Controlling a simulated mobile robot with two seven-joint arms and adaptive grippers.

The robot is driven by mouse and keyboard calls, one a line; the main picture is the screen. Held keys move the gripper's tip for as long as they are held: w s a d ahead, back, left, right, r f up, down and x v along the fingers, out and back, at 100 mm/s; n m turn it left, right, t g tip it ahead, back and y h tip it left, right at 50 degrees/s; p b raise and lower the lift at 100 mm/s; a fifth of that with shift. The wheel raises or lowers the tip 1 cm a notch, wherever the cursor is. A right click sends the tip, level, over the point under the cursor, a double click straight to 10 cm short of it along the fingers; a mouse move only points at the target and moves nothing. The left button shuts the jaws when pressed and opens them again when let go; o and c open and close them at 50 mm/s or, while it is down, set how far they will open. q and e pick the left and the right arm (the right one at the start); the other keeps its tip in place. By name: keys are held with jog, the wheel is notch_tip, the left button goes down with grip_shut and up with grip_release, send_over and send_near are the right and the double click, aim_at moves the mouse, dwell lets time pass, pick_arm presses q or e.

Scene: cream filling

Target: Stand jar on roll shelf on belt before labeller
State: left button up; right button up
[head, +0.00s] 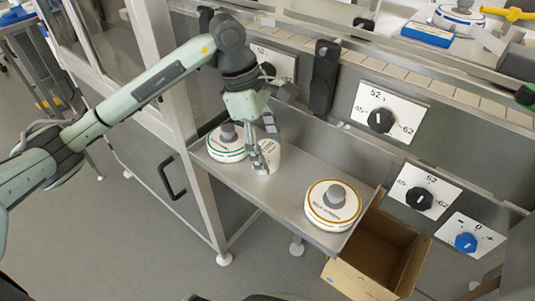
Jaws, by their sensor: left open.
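The roll shelf (290,188) is a grey metal ledge along the machine front. A white jar (273,153) with small print is on it, partly hidden by my left gripper (264,162). The gripper points down with its fingers open at the jar; I cannot tell whether they touch it. The jar looks tilted or lying, but its pose is hard to tell. The belt (455,96), a pale segmented strip, runs above and behind the shelf. The labeller cannot be told apart surely. My right gripper is not in view.
A green-rimmed roll (227,153) lies left of the jar, and an orange-rimmed roll (325,219) lies at the shelf's right end. An open cardboard box (358,284) stands below right. A dark upright part (323,78) and dial plates (402,104) line the machine front.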

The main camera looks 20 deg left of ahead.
pick_arm(q)
jog(key=shift+c, duration=0.2)
jog(key=c, duration=1.4)
